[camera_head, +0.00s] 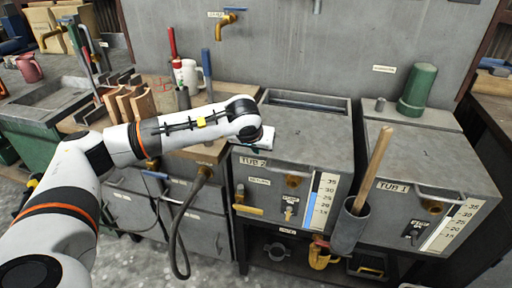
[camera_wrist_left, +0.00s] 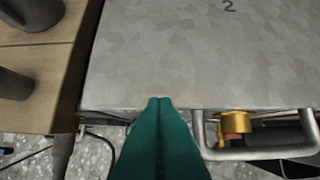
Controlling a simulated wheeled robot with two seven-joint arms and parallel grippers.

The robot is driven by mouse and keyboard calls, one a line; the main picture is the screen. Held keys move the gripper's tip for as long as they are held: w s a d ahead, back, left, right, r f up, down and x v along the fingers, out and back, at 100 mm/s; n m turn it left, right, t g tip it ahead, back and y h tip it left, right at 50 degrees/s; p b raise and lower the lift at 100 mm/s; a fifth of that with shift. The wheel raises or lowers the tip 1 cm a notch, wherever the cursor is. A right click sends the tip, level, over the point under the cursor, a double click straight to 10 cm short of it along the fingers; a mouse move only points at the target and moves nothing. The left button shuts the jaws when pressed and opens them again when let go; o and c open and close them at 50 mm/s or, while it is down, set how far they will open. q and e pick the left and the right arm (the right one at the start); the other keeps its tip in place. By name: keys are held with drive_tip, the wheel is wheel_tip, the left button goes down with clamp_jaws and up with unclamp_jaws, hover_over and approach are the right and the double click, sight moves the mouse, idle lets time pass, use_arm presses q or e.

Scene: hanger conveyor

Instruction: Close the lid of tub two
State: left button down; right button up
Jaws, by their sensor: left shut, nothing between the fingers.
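Tub two (camera_head: 262,210) is the grey metal box labelled "TUB 2", left of tub one in the head view. My right gripper is out of view.
Tub one (camera_head: 432,160) stands to the right, with a green cylinder (camera_head: 418,88) behind. A wooden-handled tool stands in a grey holder (camera_head: 350,228) before the tubs. A hose (camera_head: 180,230) hangs left.

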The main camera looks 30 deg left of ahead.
use_arm(q)
drive_tip(key=v, duration=1.2)
